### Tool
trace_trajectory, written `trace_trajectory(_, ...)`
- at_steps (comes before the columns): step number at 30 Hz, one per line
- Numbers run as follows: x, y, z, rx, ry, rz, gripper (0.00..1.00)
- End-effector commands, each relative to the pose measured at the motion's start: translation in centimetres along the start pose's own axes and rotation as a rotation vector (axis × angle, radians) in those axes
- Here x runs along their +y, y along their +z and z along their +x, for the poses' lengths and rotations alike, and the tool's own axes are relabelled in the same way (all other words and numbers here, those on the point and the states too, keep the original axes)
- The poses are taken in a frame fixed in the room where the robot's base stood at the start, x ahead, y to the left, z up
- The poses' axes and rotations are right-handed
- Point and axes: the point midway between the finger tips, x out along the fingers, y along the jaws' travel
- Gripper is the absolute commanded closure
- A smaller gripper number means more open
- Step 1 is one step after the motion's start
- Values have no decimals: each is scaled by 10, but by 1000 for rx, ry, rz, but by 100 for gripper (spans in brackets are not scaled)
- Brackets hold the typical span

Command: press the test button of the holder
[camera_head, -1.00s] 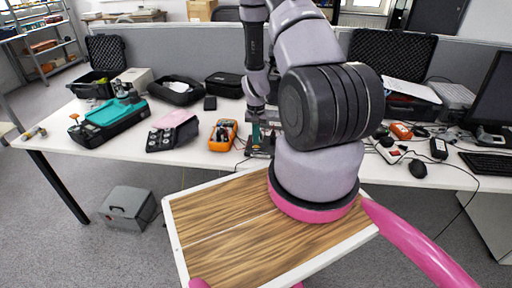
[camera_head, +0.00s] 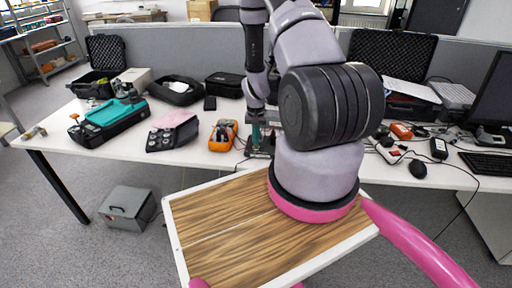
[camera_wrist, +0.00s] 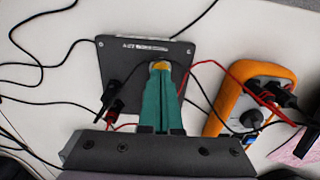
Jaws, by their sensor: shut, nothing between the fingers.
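The holder (camera_wrist: 122,78) is a dark grey flat box with a printed label and screws on its top. It lies on the white table, and cables run into its left lower side. In the head view the holder (camera_head: 262,154) is mostly hidden behind my arm. My gripper (camera_wrist: 160,72) has green fingers, closed together and empty. Their tips are over the upper right part of the holder, at a small yellow round spot, which looks like the button. The tips partly cover it, and I cannot tell whether they touch it. The gripper also shows in the head view (camera_head: 257,135).
An orange multimeter (camera_wrist: 250,98) with red and black leads lies just right of the holder in the wrist view. Loose cables cross the table (camera_wrist: 45,80). In the head view a teal-and-black device (camera_head: 110,118) and a mouse (camera_head: 418,170) are farther off.

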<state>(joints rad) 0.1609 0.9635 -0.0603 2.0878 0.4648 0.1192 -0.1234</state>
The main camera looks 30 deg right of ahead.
Motion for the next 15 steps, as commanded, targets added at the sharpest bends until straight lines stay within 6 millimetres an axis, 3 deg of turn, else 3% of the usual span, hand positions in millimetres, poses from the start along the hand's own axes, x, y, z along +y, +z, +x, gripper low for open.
trace_trajectory(15, 0, 0, 8, -1, 0, 0, 100)
